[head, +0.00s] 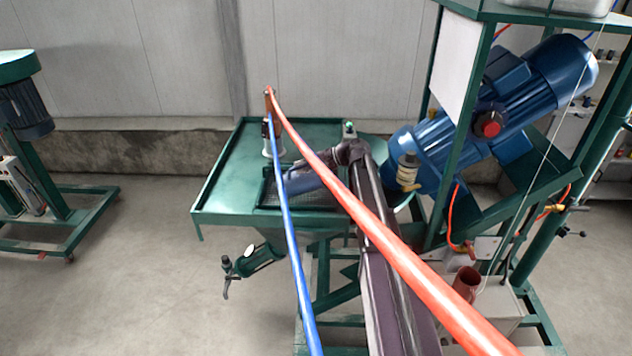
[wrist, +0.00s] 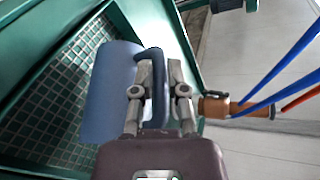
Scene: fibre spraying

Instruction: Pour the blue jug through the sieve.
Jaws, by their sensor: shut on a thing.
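The blue jug (wrist: 110,90) is in my gripper (wrist: 162,75), whose fingers are shut on the jug's handle in the wrist view. The jug lies over the sieve (wrist: 40,118), a dark grid set in the green hopper table. The jug's mouth and contents cannot be made out.
The green hopper table (head: 222,190) has a raised rim. A brown-ended fitting (wrist: 235,107) with blue and red hoses stands beside the sieve. The hoses cross in front of the head view. A blue motor (head: 540,85) and green frame stand at right.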

